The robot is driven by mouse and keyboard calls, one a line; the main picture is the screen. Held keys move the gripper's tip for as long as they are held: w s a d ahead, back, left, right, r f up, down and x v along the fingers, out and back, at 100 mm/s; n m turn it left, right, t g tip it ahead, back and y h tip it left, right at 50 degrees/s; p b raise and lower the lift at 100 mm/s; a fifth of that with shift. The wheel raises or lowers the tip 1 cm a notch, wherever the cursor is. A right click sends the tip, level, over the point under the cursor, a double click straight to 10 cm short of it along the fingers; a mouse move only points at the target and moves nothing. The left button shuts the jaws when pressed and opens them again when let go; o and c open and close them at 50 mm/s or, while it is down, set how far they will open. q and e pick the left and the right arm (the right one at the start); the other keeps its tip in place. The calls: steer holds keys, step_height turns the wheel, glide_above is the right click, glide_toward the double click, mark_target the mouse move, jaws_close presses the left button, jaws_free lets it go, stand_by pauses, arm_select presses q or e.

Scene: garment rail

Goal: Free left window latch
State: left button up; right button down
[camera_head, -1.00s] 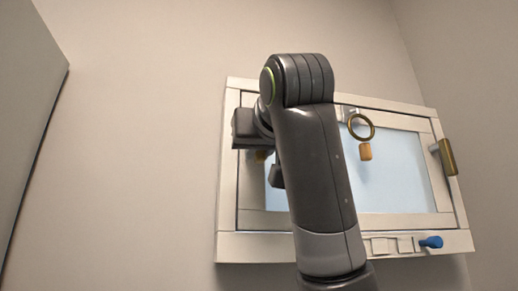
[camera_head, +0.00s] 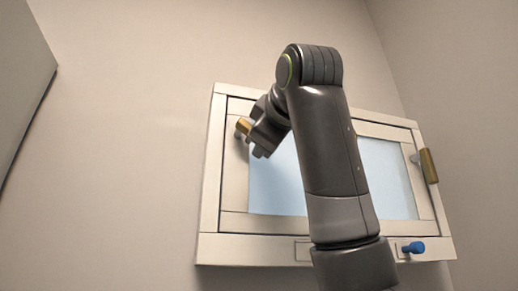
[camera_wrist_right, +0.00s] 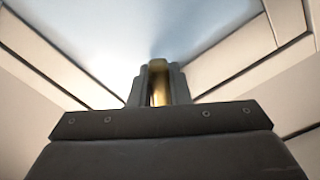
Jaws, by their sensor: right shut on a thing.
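The window (camera_head: 230,222) is a cream frame with a pale blue pane, mounted on the wall. The left latch (camera_head: 243,127) is a brass piece on the left side of the frame, partly hidden by my right gripper (camera_head: 258,135). The gripper is shut on this latch, and the brass shows between its fingers in the right wrist view (camera_wrist_right: 158,88). A matching brass latch (camera_head: 428,165) on the right side stands free of any gripper. My left gripper is not in view.
A blue knob (camera_head: 413,247) sticks out of the lower right sill. My right arm covers the middle of the window. A grey panel (camera_head: 22,85) stands at the far left, with bare wall between it and the window.

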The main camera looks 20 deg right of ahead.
steer(key=r+n, duration=0.1)
steer(key=n, duration=0.2)
steer(key=shift+d+r+n+p, duration=0.3)
steer(key=shift+d+r+p, duration=0.05)
steer(key=shift+r+p, duration=0.05)
steer(key=shift+d+r+n+p, duration=0.1)
steer(key=shift+r+n+p, duration=0.2)
steer(key=shift+n, duration=0.55)
steer(key=shift+r+n+p, duration=0.1)
steer(key=shift+r+n, duration=0.25)
steer(key=shift+n, duration=0.5)
steer(key=c, duration=1.4)
jaws_free()
steer(key=shift+o, duration=0.2)
steer(key=shift+s, duration=0.1)
